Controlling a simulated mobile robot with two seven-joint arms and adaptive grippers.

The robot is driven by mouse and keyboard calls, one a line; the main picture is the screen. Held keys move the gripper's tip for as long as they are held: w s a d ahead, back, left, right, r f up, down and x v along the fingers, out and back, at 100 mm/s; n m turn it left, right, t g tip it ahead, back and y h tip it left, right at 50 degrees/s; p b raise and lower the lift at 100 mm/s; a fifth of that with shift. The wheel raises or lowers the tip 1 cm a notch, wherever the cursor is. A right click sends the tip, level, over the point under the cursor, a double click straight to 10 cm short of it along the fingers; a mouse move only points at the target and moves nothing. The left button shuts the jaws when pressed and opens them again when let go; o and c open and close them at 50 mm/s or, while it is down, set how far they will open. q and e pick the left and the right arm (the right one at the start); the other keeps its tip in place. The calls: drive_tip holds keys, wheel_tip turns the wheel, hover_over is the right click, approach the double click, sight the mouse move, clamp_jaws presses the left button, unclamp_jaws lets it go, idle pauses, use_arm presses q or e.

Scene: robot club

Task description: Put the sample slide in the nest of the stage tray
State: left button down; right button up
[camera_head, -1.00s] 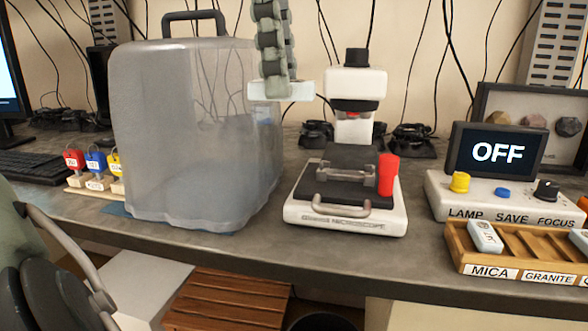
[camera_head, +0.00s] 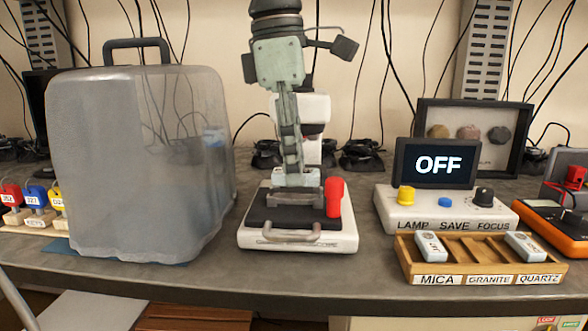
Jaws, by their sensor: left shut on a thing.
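My left gripper (camera_head: 297,172) points straight down over the microscope (camera_head: 290,242), shut on the pale sample slide (camera_head: 297,180). The slide is low over the stage tray (camera_head: 285,200), a grey metal piece with a nest on the dark stage. The fingers and slide cover much of the nest, so I cannot tell whether the slide touches it or is seated. A red upright piece (camera_head: 334,197) stands at the stage's right. A curved handle (camera_head: 290,233) is at the stage's front. My right gripper is not in view.
A cloudy cover with a handle (camera_head: 140,160) stands close on the left. On the right are the control box (camera_head: 445,207) with its OFF screen (camera_head: 438,163) and a wooden slide rack (camera_head: 470,260), with slides in the MICA and QUARTZ slots and GRANITE empty.

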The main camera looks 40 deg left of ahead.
use_arm(q)
drive_tip(key=shift+f, duration=0.85)
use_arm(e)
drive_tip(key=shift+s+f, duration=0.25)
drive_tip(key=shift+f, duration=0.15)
use_arm(q)
drive_tip(key=shift+f, duration=0.1)
drive_tip(key=c, duration=1.3)
unclamp_jaws()
drive_tip(key=shift+o, duration=0.2)
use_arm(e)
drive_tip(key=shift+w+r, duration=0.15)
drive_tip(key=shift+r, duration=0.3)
use_arm(q)
wheel_tip(320, 180, up, 2)
drive_tip(key=shift+a+r, duration=0.1)
wheel_tip(320, 180, up, 10)
drive_tip(key=a, duration=0.1)
drive_tip(key=shift+s, duration=0.4)
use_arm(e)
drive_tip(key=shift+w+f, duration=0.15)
